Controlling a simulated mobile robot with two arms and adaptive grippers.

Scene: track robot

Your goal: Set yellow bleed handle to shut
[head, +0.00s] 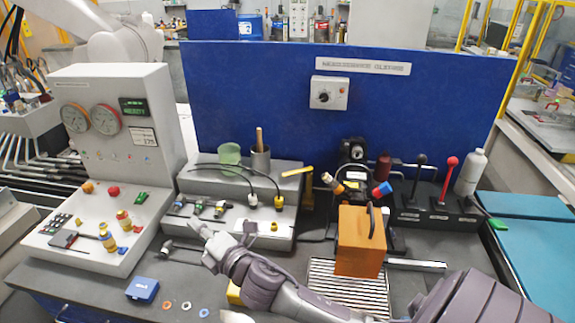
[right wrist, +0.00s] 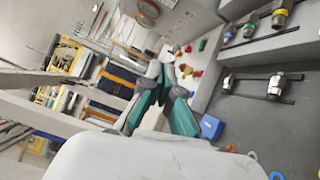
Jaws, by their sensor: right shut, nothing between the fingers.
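A yellow lever handle (head: 297,171) shows in the head view behind the middle of the bench. It lies roughly level, pointing left from the top of a post at the right end of the grey fitting block. My right gripper (head: 196,226) reaches in from the lower right and is shut and empty. Its tips are near the front edge of the grey block, left of the handle and well apart from it. In the right wrist view the teal and grey fingers (right wrist: 160,72) point towards the bench. The handle cannot be made out there. My left gripper is not in view.
The grey block (head: 240,176) carries hoses and cups. An orange box (head: 358,243) stands on a grating right of my forearm. A gauge console (head: 112,130) is at left, and black and red levers (head: 447,180) are at right. A blue panel (head: 260,90) closes the back.

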